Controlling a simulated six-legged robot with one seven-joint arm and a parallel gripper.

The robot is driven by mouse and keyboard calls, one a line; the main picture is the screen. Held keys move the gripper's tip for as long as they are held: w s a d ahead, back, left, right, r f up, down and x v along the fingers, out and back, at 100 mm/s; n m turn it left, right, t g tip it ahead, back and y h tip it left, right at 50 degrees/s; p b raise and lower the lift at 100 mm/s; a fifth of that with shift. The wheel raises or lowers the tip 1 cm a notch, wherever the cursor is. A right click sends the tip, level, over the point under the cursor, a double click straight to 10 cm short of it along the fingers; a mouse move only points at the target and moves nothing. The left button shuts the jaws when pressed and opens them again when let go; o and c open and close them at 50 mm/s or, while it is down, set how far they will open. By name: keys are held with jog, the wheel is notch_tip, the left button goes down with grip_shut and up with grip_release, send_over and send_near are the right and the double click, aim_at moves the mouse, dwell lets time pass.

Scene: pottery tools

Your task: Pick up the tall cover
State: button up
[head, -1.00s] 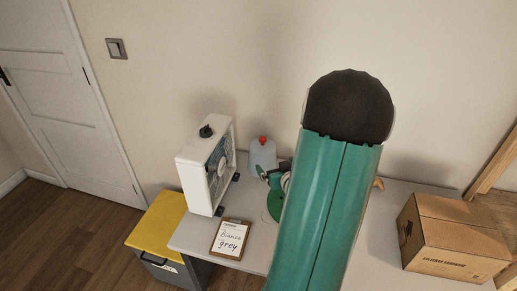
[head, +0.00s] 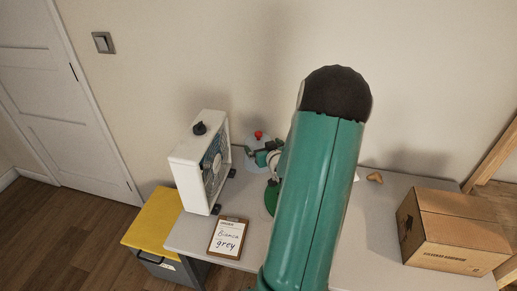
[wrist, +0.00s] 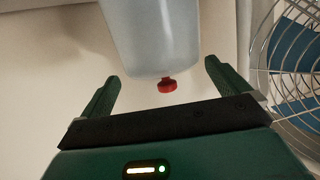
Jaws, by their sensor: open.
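The tall cover is a pale, translucent dome with a red knob. In the head view the cover (head: 250,143) stands at the back of the table, beside the fan, partly hidden by my gripper (head: 266,153). In the wrist view the cover (wrist: 155,35) appears upside down, its red knob pointing down the picture. My gripper (wrist: 160,73) is open there, with one green finger on each side of the knob and lower part of the cover. The fingers look apart from it, and nothing is held.
A white box fan (head: 190,168) stands close left of the cover; its wire grille (wrist: 290,75) fills the right of the wrist view. A clipboard (head: 228,237) lies in front. A cardboard box (head: 450,230) and a small tan object (head: 375,178) sit to the right.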

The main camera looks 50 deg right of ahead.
aim_at(260, 141)
jog(key=x, duration=0.5)
jog(key=shift+w+a+r, duration=0.15)
jog(key=shift+r, duration=0.05)
jog(key=shift+c, duration=0.2)
jog(key=c, duration=0.6)
jog(key=shift+c, duration=0.2)
jog(key=shift+r, duration=0.2)
